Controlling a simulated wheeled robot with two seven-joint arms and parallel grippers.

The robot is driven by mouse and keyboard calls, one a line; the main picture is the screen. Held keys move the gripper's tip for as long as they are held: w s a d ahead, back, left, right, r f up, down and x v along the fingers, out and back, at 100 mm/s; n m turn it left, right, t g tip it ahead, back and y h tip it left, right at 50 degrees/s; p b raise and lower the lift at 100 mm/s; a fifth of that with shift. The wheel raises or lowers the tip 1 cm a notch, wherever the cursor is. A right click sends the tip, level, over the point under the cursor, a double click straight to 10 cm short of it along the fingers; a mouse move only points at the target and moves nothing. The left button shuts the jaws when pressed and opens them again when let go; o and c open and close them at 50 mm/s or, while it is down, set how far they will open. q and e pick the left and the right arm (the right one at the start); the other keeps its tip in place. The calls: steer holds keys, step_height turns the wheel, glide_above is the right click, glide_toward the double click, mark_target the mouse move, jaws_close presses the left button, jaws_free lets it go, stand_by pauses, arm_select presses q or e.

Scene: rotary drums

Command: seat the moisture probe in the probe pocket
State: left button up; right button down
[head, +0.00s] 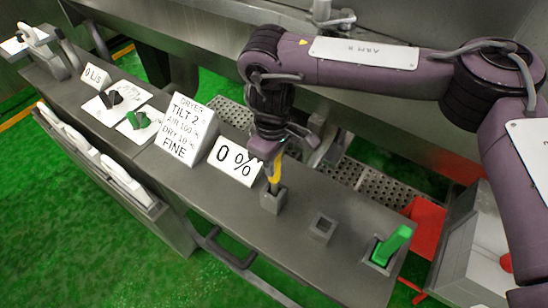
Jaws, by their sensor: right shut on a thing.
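My right gripper (272,150) comes down over the grey counter and is shut on the yellow moisture probe (275,172). The probe is upright, and its upper end is hidden by the gripper. Its lower end meets a small grey block (271,201) on the counter; I cannot tell how deep it goes in. A second small square holder (322,228) with an open top stands to the right of it and is empty. I cannot tell from labels which of the two is the probe pocket. My left gripper is not in view.
A green lever (393,244) stands in a square frame at the counter's right end. A "0 %" sign (235,161) and a larger text sign (185,128) stand left of the probe. A green-and-black knob pair sits further left. A red part (425,228) lies beyond the counter.

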steer(key=shift+p, duration=0.85)
stand_by(1.5)
steer(key=shift+f+b, duration=0.8)
steer(key=shift+f, duration=0.75)
steer(key=c, duration=1.1)
jaws_free()
step_height(320, 180, up, 8)
steer(key=shift+a+f+b, duration=0.15)
steer(key=shift+b, duration=0.15)
